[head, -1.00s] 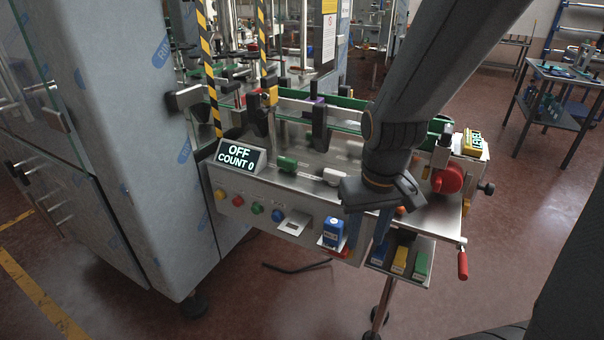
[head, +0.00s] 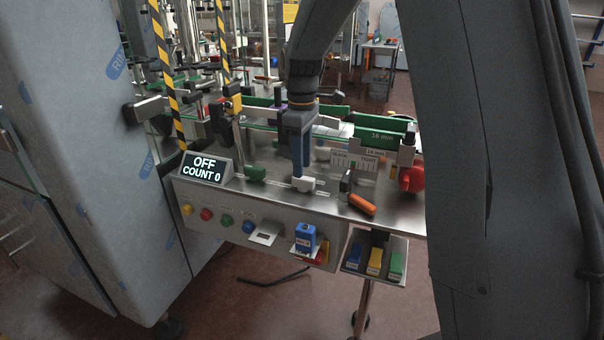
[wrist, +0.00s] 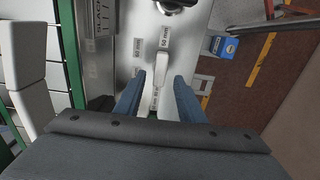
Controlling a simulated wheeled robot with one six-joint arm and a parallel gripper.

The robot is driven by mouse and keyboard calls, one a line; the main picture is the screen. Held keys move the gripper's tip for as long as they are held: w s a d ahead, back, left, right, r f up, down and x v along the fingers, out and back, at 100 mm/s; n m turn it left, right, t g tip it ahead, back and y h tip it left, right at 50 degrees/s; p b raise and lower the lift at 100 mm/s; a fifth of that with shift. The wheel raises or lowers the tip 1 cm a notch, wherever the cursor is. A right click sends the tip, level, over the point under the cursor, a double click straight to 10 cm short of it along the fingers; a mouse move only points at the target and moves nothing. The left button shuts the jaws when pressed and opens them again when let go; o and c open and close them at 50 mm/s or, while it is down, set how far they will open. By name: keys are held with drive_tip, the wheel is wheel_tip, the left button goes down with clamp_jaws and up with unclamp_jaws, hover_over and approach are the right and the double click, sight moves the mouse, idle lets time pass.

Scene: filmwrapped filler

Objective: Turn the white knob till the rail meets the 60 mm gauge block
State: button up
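The white knob (head: 305,185) is a small elongated handle on the steel panel, and it also shows in the wrist view (wrist: 162,70). My gripper (head: 300,165) points down just above it with blue fingers. In the wrist view my gripper's two fingers (wrist: 158,85) are apart, one on each side of the knob's near end; contact cannot be seen. A "60 mm" label (wrist: 164,40) lies beyond the knob. The green guide rail (head: 345,130) runs along the conveyor behind. A blue block (head: 305,238) stands in a front bracket; its label is too small to read.
The display (head: 206,170) reads OFF, COUNT 0. Blue, yellow (head: 375,261) and green blocks lie on a low tray. A large grey cabinet (head: 85,190) stands left.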

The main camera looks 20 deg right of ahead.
sight(303, 182)
drive_tip(key=shift+f+p, duration=0.35)
drive_tip(key=shift+f, duration=1.8)
drive_tip(key=shift+c, duration=0.4)
clamp_jaws()
